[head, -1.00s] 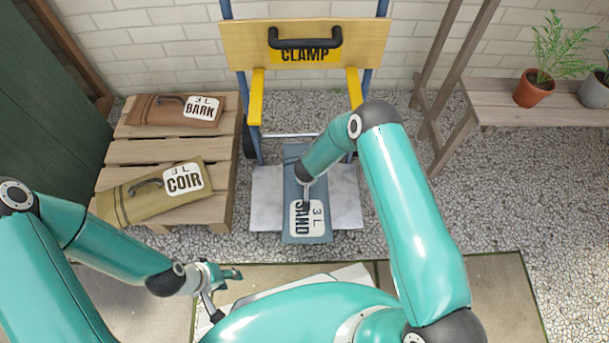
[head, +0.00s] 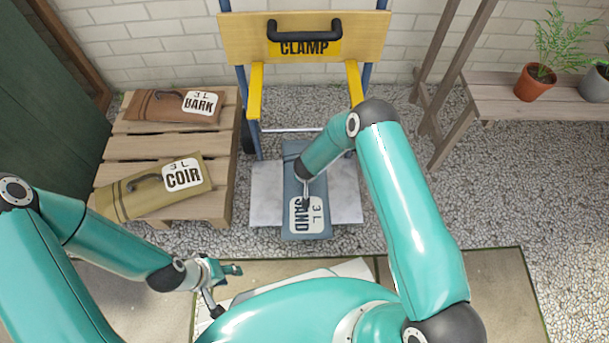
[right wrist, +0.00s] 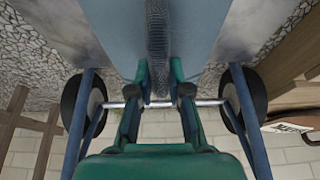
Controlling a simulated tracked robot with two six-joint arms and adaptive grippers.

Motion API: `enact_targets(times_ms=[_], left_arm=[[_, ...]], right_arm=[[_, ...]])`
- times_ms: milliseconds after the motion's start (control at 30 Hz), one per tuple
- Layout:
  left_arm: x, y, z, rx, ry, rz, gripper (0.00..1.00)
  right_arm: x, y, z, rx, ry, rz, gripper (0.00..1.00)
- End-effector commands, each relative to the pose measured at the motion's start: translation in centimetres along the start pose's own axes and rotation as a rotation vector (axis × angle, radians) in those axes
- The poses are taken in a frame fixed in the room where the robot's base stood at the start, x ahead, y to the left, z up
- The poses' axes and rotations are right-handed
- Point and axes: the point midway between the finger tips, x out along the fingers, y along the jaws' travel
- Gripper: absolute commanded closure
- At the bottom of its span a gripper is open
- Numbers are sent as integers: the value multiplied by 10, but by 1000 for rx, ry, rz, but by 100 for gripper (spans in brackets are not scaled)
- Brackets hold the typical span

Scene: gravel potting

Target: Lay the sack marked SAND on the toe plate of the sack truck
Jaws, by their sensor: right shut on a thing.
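The blue-grey SAND sack (head: 318,188) lies lengthwise over the middle of the pale metal toe plate (head: 265,195), its label end reaching a little past the plate's front edge. Plate shows on both sides of it. My right gripper (head: 305,192) is over the sack, partly hidden by its own arm. In the right wrist view its fingers (right wrist: 159,92) are shut on the sack's dark strap handle (right wrist: 157,35). I cannot tell whether the sack rests fully on the plate. My left gripper (head: 224,287) is open and empty at the lower left.
The sack truck's yellow-armed CLAMP board (head: 235,40) stands behind the plate. A wooden pallet (head: 165,143) at left holds the BARK sack (head: 150,106) and the COIR sack (head: 135,198). A bench (head: 500,88) with potted plants (head: 536,82) is at right. Gravel beside the plate is clear.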

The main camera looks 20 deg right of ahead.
Motion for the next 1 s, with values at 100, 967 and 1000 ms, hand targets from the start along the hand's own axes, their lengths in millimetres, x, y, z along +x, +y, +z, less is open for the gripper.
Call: enact_targets(times_ms=[100,967,1000], left_arm=[[0,0,0,0,0,0,60],[0,0,0,0,0,0,60],[0,0,0,0,0,0,60]], right_arm=[[-2,-1,-6,0,11,0,78],[-53,-1,-1,-2,2,-2,53],[-61,-1,-1,-3,3,-2,53]])
